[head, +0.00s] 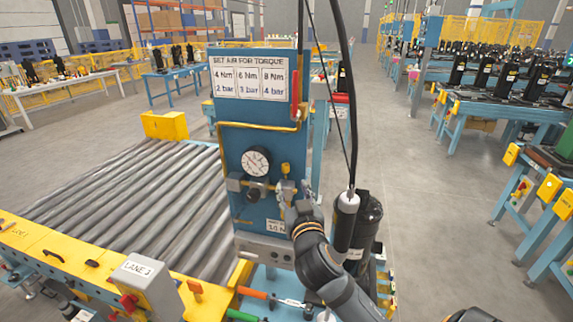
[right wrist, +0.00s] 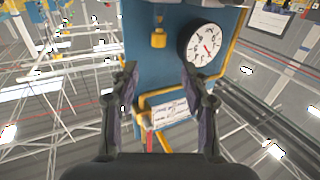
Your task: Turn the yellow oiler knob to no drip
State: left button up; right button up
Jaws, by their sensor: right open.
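The small yellow oiler knob (head: 285,168) is on the front of the blue panel (head: 232,140), right of the round pressure gauge (head: 256,162). In the right wrist view the knob (right wrist: 158,38) stands beyond the fingertips, roughly centred between them, with the gauge (right wrist: 203,44) to its right. My right gripper (head: 288,190) is just below the knob in the head view. In the right wrist view its two fingers (right wrist: 160,76) are apart with nothing between them. The knob's drip marking is too small to read. My left gripper is not in view.
A torque and air pressure sign (head: 250,80), a red handle (head: 296,88) and a yellow pipe (head: 262,126) are above the knob. A black cylinder (head: 368,222) stands right of the panel. A roller conveyor (head: 140,200) lies to the left. Screwdrivers (head: 252,293) lie in front.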

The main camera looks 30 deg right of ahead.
aim_at(286, 168)
jog(key=p+x, duration=0.2)
jog(key=x, duration=0.8)
jog(key=shift+p, duration=0.4)
grip_shut()
